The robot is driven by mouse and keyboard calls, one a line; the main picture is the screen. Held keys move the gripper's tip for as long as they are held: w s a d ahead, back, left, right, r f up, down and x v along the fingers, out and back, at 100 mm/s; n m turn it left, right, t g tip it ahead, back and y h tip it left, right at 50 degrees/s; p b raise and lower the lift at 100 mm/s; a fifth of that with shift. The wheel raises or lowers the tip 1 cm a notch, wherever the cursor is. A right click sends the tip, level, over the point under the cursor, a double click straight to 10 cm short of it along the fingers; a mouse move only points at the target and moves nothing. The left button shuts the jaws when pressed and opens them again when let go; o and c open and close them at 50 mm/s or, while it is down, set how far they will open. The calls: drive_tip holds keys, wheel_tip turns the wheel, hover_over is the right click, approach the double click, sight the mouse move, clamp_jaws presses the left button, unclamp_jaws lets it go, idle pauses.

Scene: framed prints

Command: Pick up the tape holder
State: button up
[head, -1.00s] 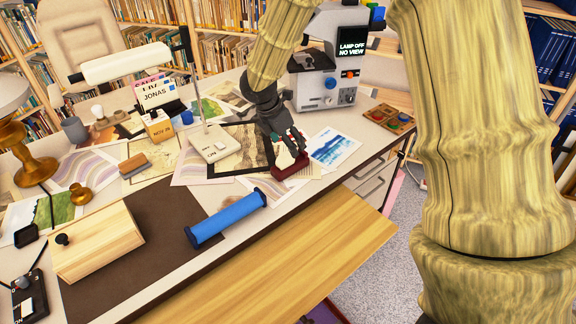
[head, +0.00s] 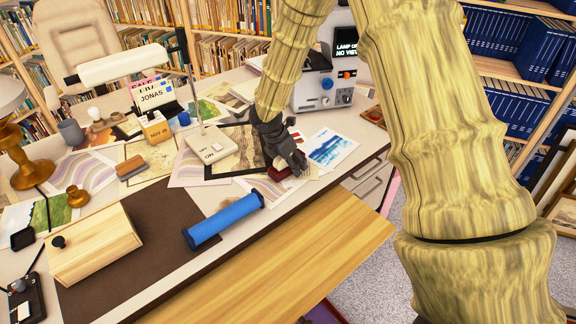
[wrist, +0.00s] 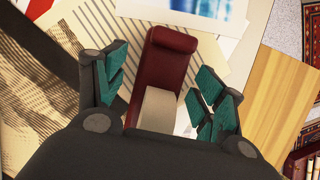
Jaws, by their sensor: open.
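The tape holder is a dark red block (wrist: 168,58) with a pale beige tape roll (wrist: 158,110) at its near end. In the wrist view it lies between the two teal-padded fingers of my gripper (wrist: 160,82), with a visible gap on both sides. My gripper is open around it, and its near end is hidden by the gripper body. In the head view my gripper (head: 296,162) is down over the tape holder (head: 280,173), and only a bit of dark red shows beside the fingers.
The holder lies on papers by a dark-framed print (head: 240,152) and a blue-and-white print (head: 330,148).

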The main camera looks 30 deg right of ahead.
drive_tip(key=shift+c, duration=0.4)
drive_tip(key=c, duration=1.4)
drive_tip(key=shift+o, duration=0.2)
